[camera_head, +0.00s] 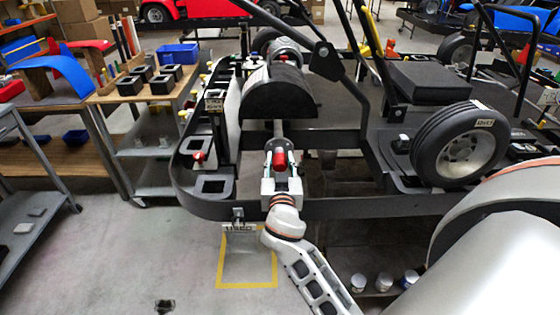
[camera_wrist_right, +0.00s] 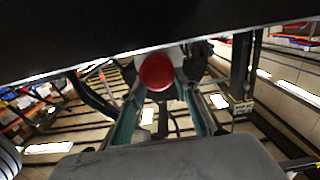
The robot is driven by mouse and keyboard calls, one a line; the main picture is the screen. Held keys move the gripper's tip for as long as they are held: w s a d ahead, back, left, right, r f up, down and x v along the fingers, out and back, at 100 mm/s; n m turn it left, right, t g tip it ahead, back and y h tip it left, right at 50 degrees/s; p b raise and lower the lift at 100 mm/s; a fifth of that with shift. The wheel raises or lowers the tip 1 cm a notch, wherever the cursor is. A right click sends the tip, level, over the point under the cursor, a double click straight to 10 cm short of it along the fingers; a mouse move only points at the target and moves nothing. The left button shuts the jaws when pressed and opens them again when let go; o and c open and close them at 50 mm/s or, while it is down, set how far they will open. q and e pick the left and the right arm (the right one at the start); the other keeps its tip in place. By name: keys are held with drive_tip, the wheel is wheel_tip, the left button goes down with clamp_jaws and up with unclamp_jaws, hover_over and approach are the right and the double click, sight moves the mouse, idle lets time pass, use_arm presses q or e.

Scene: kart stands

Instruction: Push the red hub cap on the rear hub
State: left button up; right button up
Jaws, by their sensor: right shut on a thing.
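The red hub cap (camera_head: 280,158) is between the fingers of my right gripper (camera_head: 281,167) in the head view. In the right wrist view its round red face (camera_wrist_right: 157,72) shows between the two teal-edged fingers (camera_wrist_right: 158,112). My right gripper is shut on the cap. The rear hub (camera_head: 279,144) is at the near end of the axle, directly beyond the cap. Whether the cap touches the hub or sits apart from it cannot be told, as the gripper covers the place where they meet. My left gripper is not in view.
A black fender (camera_head: 280,95) curves over the axle behind the hub. The black stand frame (camera_head: 345,208) runs below the gripper. A mounted wheel (camera_head: 460,145) stands to the right. A trolley (camera_head: 145,90) with black boxes is at left.

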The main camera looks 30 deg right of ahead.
sight(280, 154)
drive_tip(key=shift+b, duration=0.4)
idle(0.7)
drive_tip(key=shift+x, duration=1.9)
drive_tip(key=o, duration=1.3)
wheel_tip(280, 154, up, 10)
drive_tip(key=shift+r, duration=0.1)
